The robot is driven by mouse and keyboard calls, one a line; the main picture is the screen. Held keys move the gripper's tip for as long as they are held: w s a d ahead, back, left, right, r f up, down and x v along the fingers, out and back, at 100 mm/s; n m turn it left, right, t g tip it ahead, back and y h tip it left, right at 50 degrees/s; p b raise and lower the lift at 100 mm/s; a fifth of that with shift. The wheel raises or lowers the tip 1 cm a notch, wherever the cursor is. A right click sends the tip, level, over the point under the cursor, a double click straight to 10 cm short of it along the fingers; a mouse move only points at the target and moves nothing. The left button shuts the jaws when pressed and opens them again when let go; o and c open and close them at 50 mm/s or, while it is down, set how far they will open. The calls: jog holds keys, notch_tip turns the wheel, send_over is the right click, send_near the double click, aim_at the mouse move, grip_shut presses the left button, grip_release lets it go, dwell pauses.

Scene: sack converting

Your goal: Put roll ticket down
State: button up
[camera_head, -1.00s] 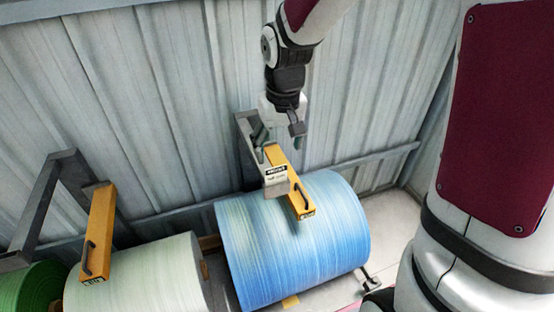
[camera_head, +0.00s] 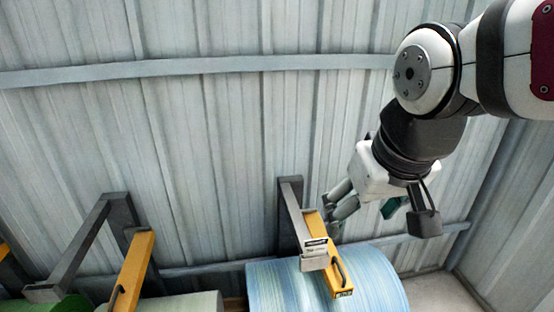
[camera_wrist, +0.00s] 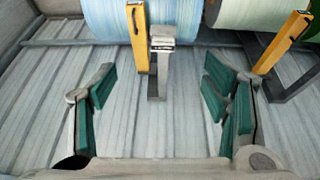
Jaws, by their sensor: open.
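The roll ticket (camera_head: 316,244) is a small pale card with a black heading. It lies on a grey holder (camera_head: 314,263) at the end of a dark bracket, beside a yellow arm over the blue roll (camera_head: 376,277). In the wrist view the holder (camera_wrist: 162,44) shows ahead, between the fingers, with the card face hard to make out. My gripper (camera_head: 384,213) is open, with teal pads on its fingers. It is to the right of the holder and apart from it. In the wrist view my gripper (camera_wrist: 160,88) has nothing between its fingers.
A yellow arm (camera_head: 322,252) with a black handle stands close beside the holder. Another yellow arm (camera_head: 133,270) and bracket are at the left, over a pale roll (camera_head: 190,303). A green roll (camera_head: 62,308) is farther left. The corrugated wall (camera_head: 210,130) rises behind.

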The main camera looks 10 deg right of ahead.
jog(key=shift+t, duration=0.5)
jog(key=shift+s+r, duration=0.15)
jog(key=shift+s, duration=0.75)
jog(key=shift+s+r, duration=0.2)
jog(key=shift+s, duration=0.75)
jog(key=shift+s+r, duration=0.15)
jog(key=shift+s, duration=0.75)
